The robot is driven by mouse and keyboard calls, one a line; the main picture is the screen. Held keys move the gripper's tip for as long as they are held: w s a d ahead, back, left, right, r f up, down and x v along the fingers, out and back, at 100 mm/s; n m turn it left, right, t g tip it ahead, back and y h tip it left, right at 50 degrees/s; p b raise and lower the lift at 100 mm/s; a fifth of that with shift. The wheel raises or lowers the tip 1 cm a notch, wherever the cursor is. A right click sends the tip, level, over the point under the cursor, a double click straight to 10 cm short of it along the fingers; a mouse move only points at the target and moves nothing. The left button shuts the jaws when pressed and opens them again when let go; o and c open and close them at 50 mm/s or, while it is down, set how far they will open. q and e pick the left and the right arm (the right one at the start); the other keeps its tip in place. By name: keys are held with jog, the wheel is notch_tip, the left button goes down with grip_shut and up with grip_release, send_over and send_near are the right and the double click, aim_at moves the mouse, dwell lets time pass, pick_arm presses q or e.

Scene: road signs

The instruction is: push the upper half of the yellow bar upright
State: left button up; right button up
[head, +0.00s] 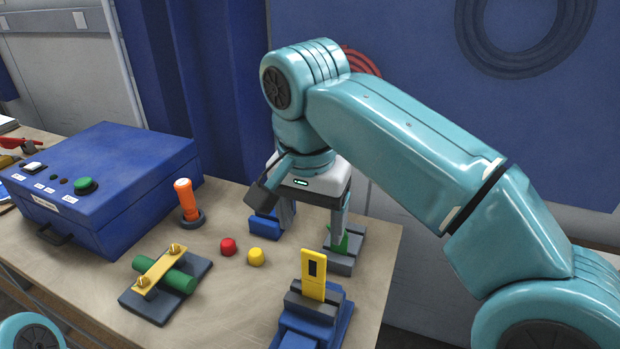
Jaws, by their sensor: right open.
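A yellow bar (314,275) with a dark slot stands in the grey jaws of a blue vise (312,325) at the front right of the table. It looks nearly upright, and I cannot tell any bend in it. My right gripper (312,230) points down behind the bar, with its two fingers spread apart. It looks apart from the bar, with nothing visibly held. A green piece (338,243) shows by its right finger. My left gripper is not in view.
A yellow strip (158,268) lies bolted over a green cylinder (178,280) on a dark plate. Red (227,246) and yellow (256,257) knobs, an orange-handled stick (187,200) and a blue control box (110,180) stand left. The table's front middle is clear.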

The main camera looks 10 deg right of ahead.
notch_tip(320, 180, up, 6)
jog(key=p, duration=0.2)
jog(key=shift+s+a+r, duration=0.15)
jog(key=shift+s+a, duration=0.05)
jog(key=shift+s, duration=0.05)
